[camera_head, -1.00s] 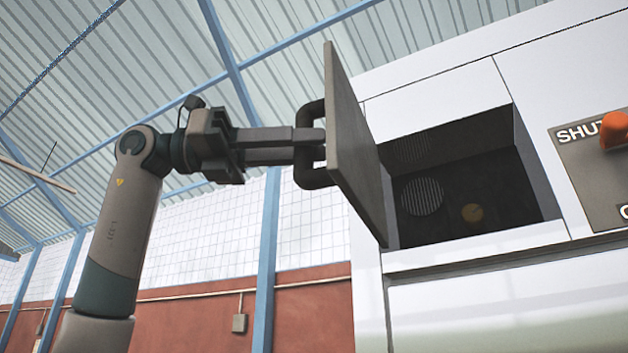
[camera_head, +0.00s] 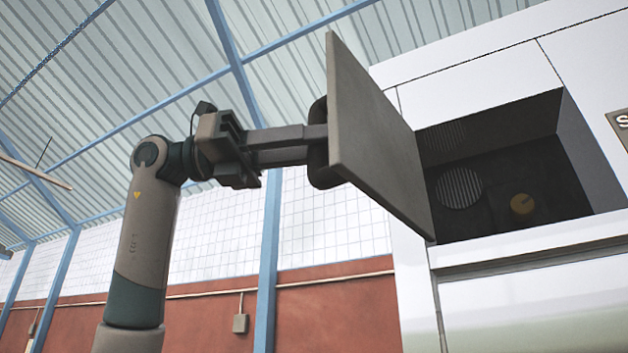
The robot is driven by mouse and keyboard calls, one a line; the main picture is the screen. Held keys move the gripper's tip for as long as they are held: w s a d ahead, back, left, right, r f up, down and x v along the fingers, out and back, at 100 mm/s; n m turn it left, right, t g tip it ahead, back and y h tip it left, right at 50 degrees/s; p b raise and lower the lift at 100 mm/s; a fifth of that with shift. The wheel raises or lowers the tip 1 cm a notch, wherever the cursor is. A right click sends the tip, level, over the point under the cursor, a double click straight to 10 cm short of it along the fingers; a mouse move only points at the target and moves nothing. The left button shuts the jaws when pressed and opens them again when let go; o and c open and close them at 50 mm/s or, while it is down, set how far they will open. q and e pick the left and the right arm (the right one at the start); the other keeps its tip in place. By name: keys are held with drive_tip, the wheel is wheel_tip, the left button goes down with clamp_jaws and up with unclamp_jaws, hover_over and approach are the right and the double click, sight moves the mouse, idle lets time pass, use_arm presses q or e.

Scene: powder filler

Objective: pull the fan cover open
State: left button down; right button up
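The fan cover (camera_head: 378,135) is a grey square panel, swung open to the left of a dark recess (camera_head: 505,185) in the white machine. Its dark bar handle (camera_head: 318,160) is on the cover's left-hand face, partly hidden behind the panel edge. My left gripper (camera_head: 312,146) reaches in from the left with its fingers at the handle, seemingly closed around it; the fingertips are partly hidden by the cover. Inside the recess are a round vent grille (camera_head: 459,188) and a yellow round knob (camera_head: 522,204). My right gripper is not in view.
The white machine front (camera_head: 480,80) fills the right side. A blue post (camera_head: 268,260) and a red and white wall stand behind, with open space left of the machine.

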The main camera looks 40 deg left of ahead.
use_arm(q)
drive_tip(key=shift+r, duration=0.1)
drive_tip(key=c, duration=1.7)
unclamp_jaws()
drive_tip(key=shift+o, duration=0.8)
drive_tip(key=shift+w+d, duration=0.1)
drive_tip(key=shift+w, duration=0.05)
drive_tip(key=shift+s+a, duration=0.2)
drive_tip(key=shift+a, duration=0.1)
drive_tip(key=b+v, duration=0.1)
drive_tip(key=v, duration=1.5)
drive_tip(key=shift+a, duration=0.35)
drive_tip(key=shift+s, duration=0.1)
